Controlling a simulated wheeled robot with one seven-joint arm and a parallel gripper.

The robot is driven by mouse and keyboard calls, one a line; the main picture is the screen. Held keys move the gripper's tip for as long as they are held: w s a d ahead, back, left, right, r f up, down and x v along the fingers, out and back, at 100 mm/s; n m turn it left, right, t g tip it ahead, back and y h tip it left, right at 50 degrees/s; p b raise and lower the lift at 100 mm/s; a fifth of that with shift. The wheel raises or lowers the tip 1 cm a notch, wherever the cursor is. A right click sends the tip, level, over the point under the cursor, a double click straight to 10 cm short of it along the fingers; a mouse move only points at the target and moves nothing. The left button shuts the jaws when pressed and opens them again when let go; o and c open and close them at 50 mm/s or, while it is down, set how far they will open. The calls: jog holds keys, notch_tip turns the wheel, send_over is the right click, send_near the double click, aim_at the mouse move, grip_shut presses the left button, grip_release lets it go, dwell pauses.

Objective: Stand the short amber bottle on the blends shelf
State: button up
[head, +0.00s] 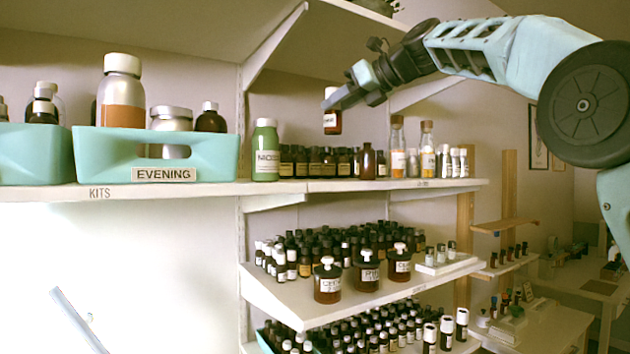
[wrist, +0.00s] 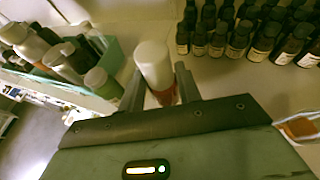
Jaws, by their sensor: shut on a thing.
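A short amber bottle with a white cap and a pale label (head: 332,122) hangs upright in my gripper (head: 338,100). In the head view it appears above the row of dark bottles on the upper shelf, clear of the board. In the wrist view its white cap (wrist: 154,62) shows between the two fingers of my gripper (wrist: 160,88), which are shut on it. The upper shelf board (head: 330,186) carries a label "KITS" at left; the label on its right part is too small to read, so I cannot tell which section is blends.
A green bottle (head: 265,150) stands left of the dark bottle row (head: 315,162). Two cork-topped bottles (head: 398,150) stand to the right. A teal bin marked EVENING (head: 105,157) holds bottles at left. A lower shelf (head: 330,312) is crowded with amber bottles.

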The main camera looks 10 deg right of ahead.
aim_at(340, 127)
notch_tip(340, 127, down, 5)
jog(key=shift+a+f+b, duration=0.1)
jog(key=shift+f+b, duration=0.1)
jog(key=shift+b, duration=0.6)
jog(key=shift+f, duration=2.25)
jog(key=shift+f+b, duration=0.1)
jog(key=shift+b, duration=0.2)
jog(key=o, duration=1)
jog(key=shift+w, duration=0.1)
jog(key=shift+o, duration=0.2)
jog(key=b+v, duration=0.2)
jog(key=v, duration=1)
jog(key=shift+b, duration=0.3)
